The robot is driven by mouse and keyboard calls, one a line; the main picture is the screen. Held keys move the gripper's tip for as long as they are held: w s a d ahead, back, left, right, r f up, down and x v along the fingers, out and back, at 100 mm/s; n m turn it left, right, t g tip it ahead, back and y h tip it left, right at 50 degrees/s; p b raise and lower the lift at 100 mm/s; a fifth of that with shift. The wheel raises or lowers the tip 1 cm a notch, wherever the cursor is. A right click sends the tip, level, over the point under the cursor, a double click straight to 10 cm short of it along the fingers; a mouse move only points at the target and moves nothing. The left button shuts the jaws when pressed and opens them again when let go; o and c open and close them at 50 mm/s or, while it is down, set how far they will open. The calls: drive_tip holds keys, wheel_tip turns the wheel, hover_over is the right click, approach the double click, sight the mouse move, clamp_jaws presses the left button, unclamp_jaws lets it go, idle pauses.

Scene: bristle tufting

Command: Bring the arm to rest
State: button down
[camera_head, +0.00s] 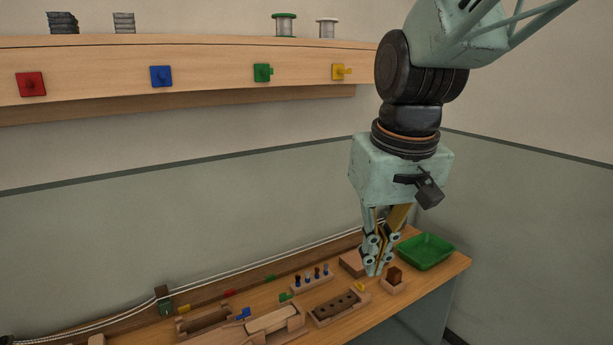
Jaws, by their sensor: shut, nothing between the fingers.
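My gripper (375,270) hangs at the end of my arm, pointing down over the right part of the wooden workbench (447,268). Its fingers are shut and empty. The fingertips appear just left of a small wooden holder (393,287) with a brown block in it. I cannot tell how far above the bench they are. The fingers partly hide a wooden block (350,264) behind them.
A green tray (426,251) sits at the bench's right end. A holed wooden block (338,307), a rack of pegs (312,280) and a wooden fixture (272,321) stand left of my gripper. A wall shelf (205,68) with coloured knobs runs behind.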

drive_tip(key=s+d+m+b, duration=0.1)
drive_tip(key=s+d, duration=0.3)
drive_tip(key=s, duration=0.7)
drive_tip(key=s+d+m+t, duration=0.1)
drive_tip(key=s+d, duration=0.4)
drive_tip(key=s, duration=0.7)
drive_tip(key=shift+b, duration=0.35)
drive_tip(key=shift+r, duration=0.1)
idle(1.2)
